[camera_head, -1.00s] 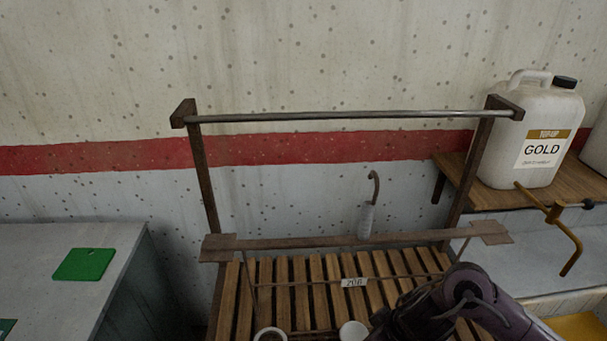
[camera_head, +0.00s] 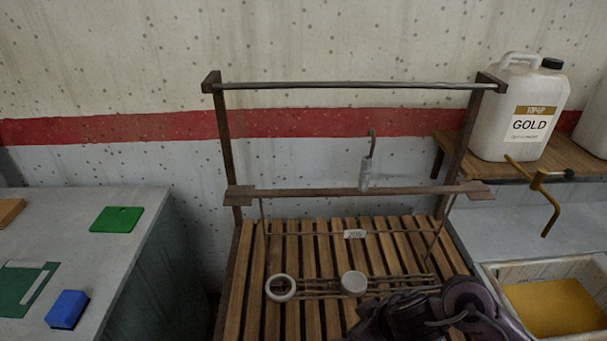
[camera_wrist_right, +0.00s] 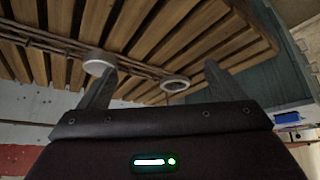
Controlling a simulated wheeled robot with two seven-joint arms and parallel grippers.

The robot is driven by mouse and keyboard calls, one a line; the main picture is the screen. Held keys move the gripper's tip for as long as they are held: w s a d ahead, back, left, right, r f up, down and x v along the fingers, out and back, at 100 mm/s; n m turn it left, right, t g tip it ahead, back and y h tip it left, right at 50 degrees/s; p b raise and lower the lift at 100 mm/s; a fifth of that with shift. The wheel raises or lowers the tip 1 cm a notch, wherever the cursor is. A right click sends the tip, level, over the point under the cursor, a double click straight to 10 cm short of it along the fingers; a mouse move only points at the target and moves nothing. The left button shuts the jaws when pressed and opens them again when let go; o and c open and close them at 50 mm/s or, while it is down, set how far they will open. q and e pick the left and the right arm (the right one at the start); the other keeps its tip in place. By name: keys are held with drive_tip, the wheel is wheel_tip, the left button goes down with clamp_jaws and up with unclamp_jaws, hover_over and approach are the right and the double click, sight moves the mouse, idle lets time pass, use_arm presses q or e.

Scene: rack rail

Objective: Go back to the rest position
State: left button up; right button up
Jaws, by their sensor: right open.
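My right arm comes in at the bottom right of the head view, over the slatted wooden rack top (camera_head: 240,290); its fingertips are not clear there. In the right wrist view my right gripper (camera_wrist_right: 157,90) is open, its two fingers apart with nothing between them. The metal rail (camera_head: 350,86) runs level between two posts. A hook with a pale grip (camera_head: 365,175) stands or hangs at the lower crossbar (camera_head: 330,191). My left gripper is not in view.
A grey table (camera_head: 130,240) at left holds a green block (camera_head: 117,219) and a blue block (camera_head: 67,309). A bin with yellow contents (camera_head: 552,305) is at lower right.

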drive_tip(key=s+a+r+m+t, duration=0.1)
drive_tip(key=a+r+m+t, duration=0.1)
drive_tip(key=a+r+t, duration=0.15)
drive_tip(key=s+d+f+m+g+h, duration=0.2)
drive_tip(key=s+d+m+g+h, duration=0.25)
drive_tip(key=s+d, duration=0.65)
drive_tip(key=s+d+f+g, duration=0.1)
drive_tip(key=s+f+g, duration=0.15)
drive_tip(key=f, duration=3.05)
drive_tip(key=s+d+f, duration=0.3)
drive_tip(key=s+f, duration=1.2)
drive_tip(key=s, duration=0.4)
drive_tip(key=shift+d+f+n+y, duration=0.2)
drive_tip(key=shift+f+n+y, duration=0.15)
